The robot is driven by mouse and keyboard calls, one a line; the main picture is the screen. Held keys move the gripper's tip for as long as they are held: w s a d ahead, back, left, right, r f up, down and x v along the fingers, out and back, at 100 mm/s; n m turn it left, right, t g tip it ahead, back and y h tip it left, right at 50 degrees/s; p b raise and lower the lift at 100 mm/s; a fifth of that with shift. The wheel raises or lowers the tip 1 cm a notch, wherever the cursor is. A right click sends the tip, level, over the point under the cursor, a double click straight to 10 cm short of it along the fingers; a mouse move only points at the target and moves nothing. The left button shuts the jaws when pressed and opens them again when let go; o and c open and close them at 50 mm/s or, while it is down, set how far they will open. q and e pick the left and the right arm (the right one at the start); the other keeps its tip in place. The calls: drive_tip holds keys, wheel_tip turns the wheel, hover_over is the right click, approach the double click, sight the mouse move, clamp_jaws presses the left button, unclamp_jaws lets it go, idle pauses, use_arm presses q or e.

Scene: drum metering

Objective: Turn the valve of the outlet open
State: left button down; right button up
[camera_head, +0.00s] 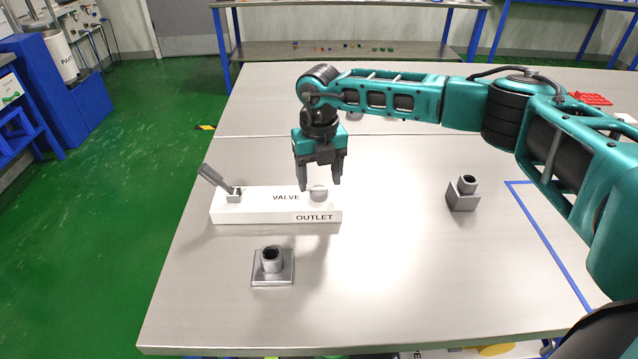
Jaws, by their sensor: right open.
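The white outlet block (262,206) lies on the left part of the table, marked "VALVE" and "OUTLET". A grey lever (213,178) stands at its left end and tilts up to the left. A small round grey knob or fitting (318,192) sits near its right end, beside the word "VALVE". My right gripper (319,187) points down, open, with its two fingers apart at the right end of the block, over or around the round fitting. I cannot tell whether the fingers touch it. My left gripper is not in view.
A grey square-based socket (272,265) stands in front of the block. Another grey socket block (463,193) stands at the right, near a blue tape line (545,237). The metal table (390,285) is clear at the front middle. My right arm spans the back right.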

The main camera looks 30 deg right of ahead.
sight(319, 193)
wheel_tip(319, 193, down, 2)
drive_tip(key=shift+f, duration=0.25)
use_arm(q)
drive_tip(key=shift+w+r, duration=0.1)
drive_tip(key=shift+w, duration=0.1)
use_arm(e)
drive_tip(key=shift+f, duration=0.1)
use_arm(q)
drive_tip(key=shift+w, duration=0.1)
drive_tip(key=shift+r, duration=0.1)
use_arm(e)
drive_tip(key=shift+c, duration=0.3)
drive_tip(key=c, duration=1)
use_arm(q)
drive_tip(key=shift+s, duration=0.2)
